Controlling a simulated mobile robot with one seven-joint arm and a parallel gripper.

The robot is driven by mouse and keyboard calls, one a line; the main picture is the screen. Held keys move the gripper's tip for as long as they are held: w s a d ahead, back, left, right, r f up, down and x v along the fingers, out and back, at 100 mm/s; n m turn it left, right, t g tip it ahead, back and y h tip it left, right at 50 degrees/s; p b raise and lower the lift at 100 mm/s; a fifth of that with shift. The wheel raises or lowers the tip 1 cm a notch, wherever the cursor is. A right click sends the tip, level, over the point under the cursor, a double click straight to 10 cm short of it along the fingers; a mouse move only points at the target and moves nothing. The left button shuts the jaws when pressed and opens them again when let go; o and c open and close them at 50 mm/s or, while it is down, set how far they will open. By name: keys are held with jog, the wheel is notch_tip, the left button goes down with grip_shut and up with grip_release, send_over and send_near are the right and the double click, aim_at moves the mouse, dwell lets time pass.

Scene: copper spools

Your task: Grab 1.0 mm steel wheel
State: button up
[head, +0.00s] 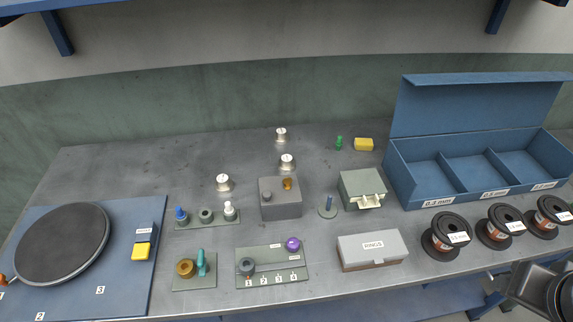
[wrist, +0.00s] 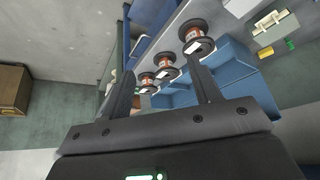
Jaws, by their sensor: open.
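Three black-flanged spools with copper-brown windings and white labels stand in a row at the right of the bench: the left spool (head: 437,247), the middle spool (head: 490,238) and the right spool (head: 538,228). Their label text is too small to read, so I cannot tell which is 1.0 mm, and none looks plainly steel. In the wrist view the left (wrist: 196,32), middle (wrist: 166,64) and right (wrist: 147,79) spools show beyond my gripper (wrist: 162,82). My gripper (head: 493,292) is open and empty, in front of the row at the lower right, apart from the spools.
An open blue box (head: 413,187) with three labelled compartments stands behind the spools. A grey RINGS box (head: 372,248) is left of them, with a grey-green latched box (head: 358,184) behind it. Small parts and holders fill the bench centre; a blue shelf hangs above.

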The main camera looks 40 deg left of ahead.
jog(key=w+a+r+g, duration=0.1)
jog(key=w+a+r, duration=0.1)
jog(key=w+a, duration=0.7)
jog(key=w+a+r, duration=0.2)
jog(key=w+a, duration=0.7)
send_over(286, 158)
jog(key=s, duration=0.5)
notch_tip(286, 158, down, 16)
jog(key=x, duration=1)
jog(key=shift+w+f, duration=0.3)
jog(key=shift+d, duration=0.1)
jog(key=shift+c, duration=0.3)
jog(key=c, duration=1.1)
